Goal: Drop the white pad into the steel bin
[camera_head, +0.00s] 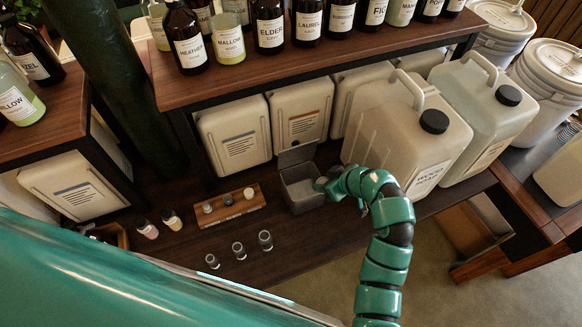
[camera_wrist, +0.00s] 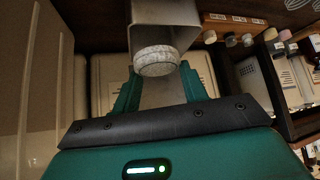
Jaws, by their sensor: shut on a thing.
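The white pad (camera_wrist: 157,60) is a round, pale, speckled piece between the two fingertips of my gripper (camera_wrist: 160,71) in the wrist view. My gripper is shut on it. In the head view my gripper (camera_head: 329,186) is at the right side of the steel bin (camera_head: 290,195), with the pad near the bin's rim. The bin is a small grey square box with its lid raised at the back. In the wrist view the bin (camera_wrist: 189,40) lies just beyond the pad. Whether the pad is fully over the opening, I cannot tell.
Large jugs (camera_head: 407,135) stand right behind my gripper. A wooden rack (camera_head: 230,208) with small capped bottles stands left of the bin, with small glasses (camera_head: 239,250) in front. A shelf (camera_head: 330,50) of bottles overhangs the back. The counter directly before the bin is clear.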

